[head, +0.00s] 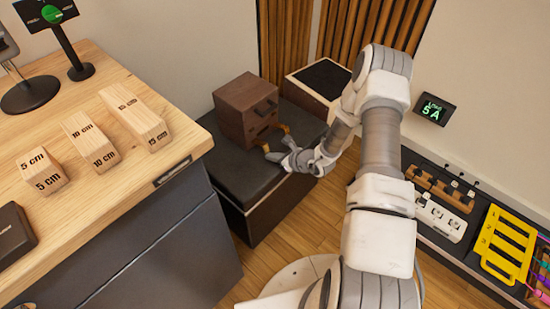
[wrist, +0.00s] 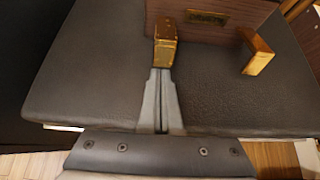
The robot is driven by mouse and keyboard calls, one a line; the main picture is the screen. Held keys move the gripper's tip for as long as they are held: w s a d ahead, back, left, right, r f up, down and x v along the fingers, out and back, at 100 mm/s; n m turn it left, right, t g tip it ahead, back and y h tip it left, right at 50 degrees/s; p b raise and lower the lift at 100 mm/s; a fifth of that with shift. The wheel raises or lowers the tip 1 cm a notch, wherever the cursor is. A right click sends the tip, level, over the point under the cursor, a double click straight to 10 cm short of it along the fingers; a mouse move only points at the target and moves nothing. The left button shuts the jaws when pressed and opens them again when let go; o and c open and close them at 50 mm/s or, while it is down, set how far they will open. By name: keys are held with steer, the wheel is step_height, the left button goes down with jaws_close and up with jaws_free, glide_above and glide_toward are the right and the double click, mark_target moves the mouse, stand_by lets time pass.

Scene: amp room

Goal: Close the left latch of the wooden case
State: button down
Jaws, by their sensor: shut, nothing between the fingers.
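The dark brown wooden case (head: 247,110) sits on a black padded top. Its lower front also shows at the top of the wrist view (wrist: 230,32), with a dark plate between two brass latches. The left latch (wrist: 165,42) sticks out from the case front toward me. The right latch (wrist: 258,56) also sticks out, to the right. My gripper (wrist: 160,72) is shut and empty, its fingertips right at the near end of the left latch. I cannot tell whether they touch. In the head view my gripper (head: 284,157) is low in front of the case.
The black padded bench top (head: 240,172) is clear around the case. A wooden box with a black top (head: 320,78) stands behind it. A wooden worktop (head: 120,185) with several length blocks is at the left. A panel with a yellow rack (head: 508,243) is at the right.

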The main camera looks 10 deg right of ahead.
steer(key=shift+r, duration=0.15)
steer(key=shift+r+g+p, duration=0.25)
steer(key=shift+g+p, duration=0.05)
steer(key=shift+p, duration=0.25)
steer(key=shift+r+g+h+p, duration=0.3)
steer(key=shift+r+h+p, duration=0.1)
steer(key=shift+p, duration=0.25)
